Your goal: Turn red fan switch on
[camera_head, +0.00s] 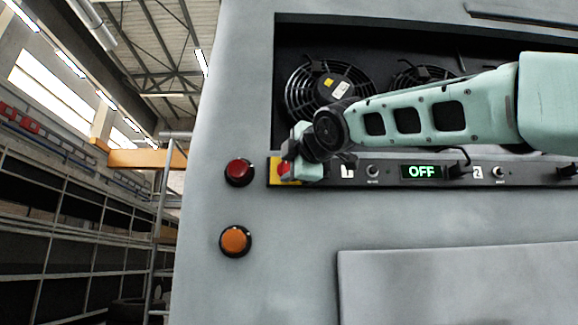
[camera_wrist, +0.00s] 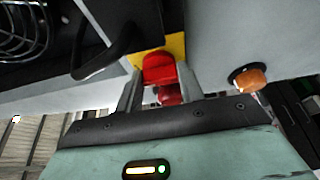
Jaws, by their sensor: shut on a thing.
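The red fan switch (camera_head: 283,168) sits on a yellow plate (camera_head: 272,171) at the left end of the dark control strip, mostly covered by my gripper (camera_head: 294,166) in the head view. In the wrist view the red switch (camera_wrist: 157,67) stands between the two fingers of my gripper (camera_wrist: 158,78), which is shut on it. The yellow plate (camera_wrist: 176,45) shows behind it. A green display (camera_head: 422,172) on the strip reads OFF. The exact turn angle of the switch cannot be told.
A round red button (camera_head: 239,172) is just left of the switch, and an orange button (camera_head: 235,241) is below it. Small knobs (camera_head: 373,171) line the strip. A raised panel (camera_head: 450,290) is below.

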